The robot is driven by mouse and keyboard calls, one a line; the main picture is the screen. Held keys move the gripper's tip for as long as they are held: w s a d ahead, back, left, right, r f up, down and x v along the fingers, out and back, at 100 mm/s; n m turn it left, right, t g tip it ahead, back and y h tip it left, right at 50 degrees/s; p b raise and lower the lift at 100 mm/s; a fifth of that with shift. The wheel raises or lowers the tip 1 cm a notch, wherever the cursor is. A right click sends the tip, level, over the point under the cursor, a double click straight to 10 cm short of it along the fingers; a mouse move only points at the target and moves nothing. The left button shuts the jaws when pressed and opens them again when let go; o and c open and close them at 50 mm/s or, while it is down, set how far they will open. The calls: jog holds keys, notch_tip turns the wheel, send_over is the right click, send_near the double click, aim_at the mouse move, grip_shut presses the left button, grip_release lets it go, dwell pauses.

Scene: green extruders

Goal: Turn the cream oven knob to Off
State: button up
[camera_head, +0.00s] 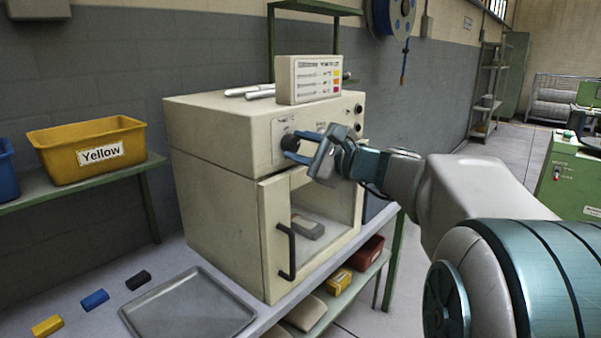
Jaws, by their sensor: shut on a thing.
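The cream oven (212,200) stands on the bench in the middle of the view. Its dark round knob (289,141) is on the upper front panel, at the left of the controls. My gripper (291,149) reaches in from the right and is shut on the knob. The fingers cover part of the knob, and its pointer and the markings around it are too small or hidden to read. The oven's front is open below, with a grey block (308,227) inside.
A dark door handle (287,252) juts out below my gripper. Smaller dark knobs (358,109) sit at the panel's upper right. A label box (309,79) stands on the oven. A grey tray (188,306) and small coloured blocks lie front left. A yellow bin (87,151) is at left.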

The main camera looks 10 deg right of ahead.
jog(key=n+b, duration=0.2)
jog(key=b, duration=0.1)
jog(key=n+b, duration=0.1)
jog(key=b, duration=0.1)
jog(key=shift+f+n+b, duration=0.4)
jog(key=n+b, duration=0.3)
jog(key=b, duration=0.2)
jog(key=shift+n, duration=0.3)
jog(key=n+b, duration=0.4)
jog(key=b, duration=0.1)
jog(key=shift+r, duration=0.2)
jog(key=shift+r+n+b, duration=0.2)
jog(key=shift+n+b, duration=0.75)
jog(key=shift+n, duration=0.25)
jog(key=shift+r, duration=0.1)
jog(key=o, duration=1)
